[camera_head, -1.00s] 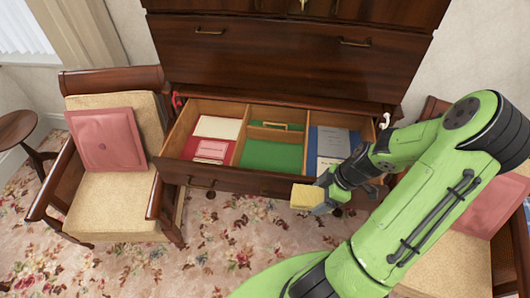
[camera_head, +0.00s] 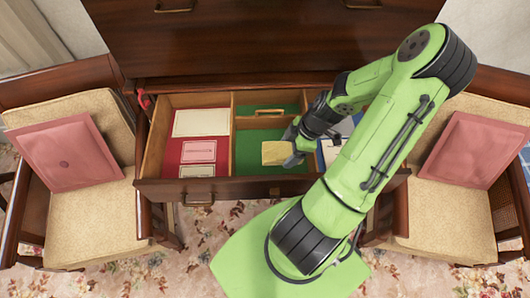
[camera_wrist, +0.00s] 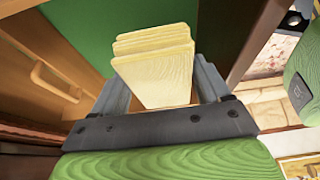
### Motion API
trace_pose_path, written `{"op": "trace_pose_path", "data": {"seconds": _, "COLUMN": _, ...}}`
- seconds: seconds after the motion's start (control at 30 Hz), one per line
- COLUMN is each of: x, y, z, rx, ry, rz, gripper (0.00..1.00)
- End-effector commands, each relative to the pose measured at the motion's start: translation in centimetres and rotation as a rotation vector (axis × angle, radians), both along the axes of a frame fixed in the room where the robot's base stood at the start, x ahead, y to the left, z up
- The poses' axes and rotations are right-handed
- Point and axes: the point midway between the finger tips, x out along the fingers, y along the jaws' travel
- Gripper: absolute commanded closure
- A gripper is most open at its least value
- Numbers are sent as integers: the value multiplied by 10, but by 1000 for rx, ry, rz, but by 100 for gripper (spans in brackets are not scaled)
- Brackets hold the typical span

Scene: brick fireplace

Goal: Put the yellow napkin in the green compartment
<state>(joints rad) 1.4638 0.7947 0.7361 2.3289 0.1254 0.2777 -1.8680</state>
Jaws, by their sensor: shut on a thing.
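The yellow napkin (camera_head: 276,153) is a small folded stack, and it also fills the middle of the wrist view (camera_wrist: 155,72). My gripper (camera_head: 292,156) is shut on it, with a finger on each side in the wrist view. In the head view the napkin appears over the green compartment (camera_head: 250,166), the middle section of the open drawer. Green lining (camera_wrist: 80,22) lies behind the napkin in the wrist view. The gap between napkin and compartment floor cannot be told exactly. My arm hides part of the drawer's right side.
The red compartment (camera_head: 184,152) on the left holds white and pink papers. The blue compartment (camera_head: 345,127) on the right holds papers. A handled divider (camera_head: 268,112) crosses the middle section's back. Chairs with pink cushions (camera_head: 70,155) stand at both sides.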

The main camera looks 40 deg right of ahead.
Motion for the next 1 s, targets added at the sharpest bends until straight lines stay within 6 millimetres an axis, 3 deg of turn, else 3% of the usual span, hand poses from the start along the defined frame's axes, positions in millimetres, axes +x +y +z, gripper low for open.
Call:
{"op": "trace_pose_path", "data": {"seconds": 0.17, "x": 0, "y": 1, "z": -23, "rx": 4, "ry": -1, "rz": -1, "gripper": 54}}
{"op": "trace_pose_path", "data": {"seconds": 0.3, "x": 0, "y": 2, "z": -55, "rx": 7, "ry": 0, "rz": -1, "gripper": 54}}
{"op": "trace_pose_path", "data": {"seconds": 0.6, "x": 0, "y": 1, "z": -107, "rx": 3, "ry": 0, "rz": -1, "gripper": 54}}
{"op": "trace_pose_path", "data": {"seconds": 1.0, "x": 0, "y": 0, "z": -115, "rx": -2, "ry": -1, "rz": 1, "gripper": 54}}
